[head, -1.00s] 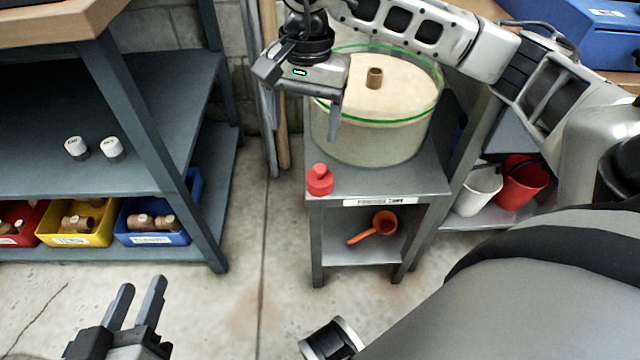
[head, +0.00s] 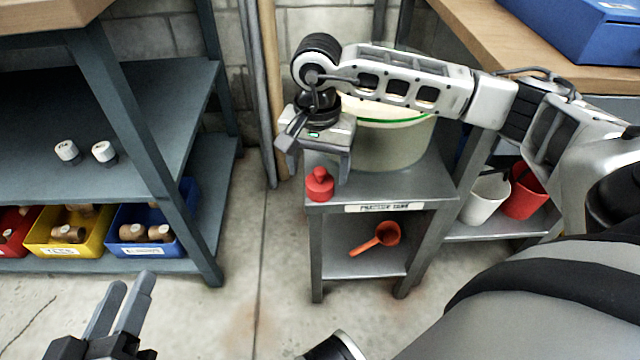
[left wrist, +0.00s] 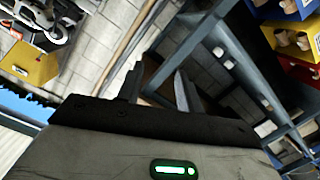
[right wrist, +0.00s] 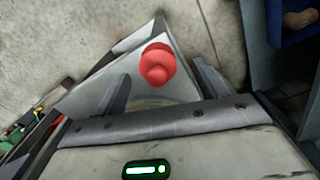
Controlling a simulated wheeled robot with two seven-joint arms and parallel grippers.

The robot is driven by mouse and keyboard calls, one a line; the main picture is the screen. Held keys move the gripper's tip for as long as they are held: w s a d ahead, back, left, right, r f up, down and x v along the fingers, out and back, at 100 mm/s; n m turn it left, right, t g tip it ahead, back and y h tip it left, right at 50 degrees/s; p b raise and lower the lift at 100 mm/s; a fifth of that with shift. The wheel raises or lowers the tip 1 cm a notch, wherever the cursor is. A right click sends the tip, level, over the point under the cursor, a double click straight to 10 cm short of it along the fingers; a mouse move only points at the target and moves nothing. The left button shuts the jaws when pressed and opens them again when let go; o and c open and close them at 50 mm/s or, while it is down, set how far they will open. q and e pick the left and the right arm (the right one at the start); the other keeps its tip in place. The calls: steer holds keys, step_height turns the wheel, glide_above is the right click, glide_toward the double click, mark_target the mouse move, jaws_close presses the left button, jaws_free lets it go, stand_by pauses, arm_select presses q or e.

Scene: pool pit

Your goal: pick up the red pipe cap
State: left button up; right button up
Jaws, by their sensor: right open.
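The red pipe cap (head: 319,185) stands upright on the front left corner of the small grey stand's top (head: 400,187). In the right wrist view the cap (right wrist: 157,64) is ahead of the fingertips, roughly centred between them. My right gripper (head: 326,168) is open and empty, pointing down just above and behind the cap; one finger partly overlaps the view near it. I cannot tell that they touch. My left gripper (head: 125,300) is at the bottom left of the head view, away from the cap, with its two fingers apart and nothing between them; it also shows in the left wrist view (left wrist: 160,85).
A round tank (head: 395,145) with a green rim stands on the stand behind the cap. An orange ladle (head: 378,240) lies on the lower shelf. White (head: 484,200) and red (head: 525,190) buckets are at right. A blue shelf (head: 60,180) with bins is at left.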

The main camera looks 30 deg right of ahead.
mark_target(320, 171)
step_height(320, 171, down, 4)
steer(key=shift+s+d+r+b, duration=0.1)
steer(key=shift+d+r+b, duration=0.1)
steer(key=shift+b, duration=0.35)
steer(key=c, duration=0.9)
arm_select(q)
steer(key=shift+w+d+r+t+h, duration=0.1)
steer(key=shift+r+t+h, duration=0.1)
steer(key=shift+r, duration=0.15)
steer(key=shift+w+r+t+h, duration=0.1)
steer(key=shift+r+t, duration=0.1)
steer(key=shift+r, duration=0.15)
arm_select(e)
steer(key=shift+c, duration=0.8)
steer(key=shift+r, duration=0.1)
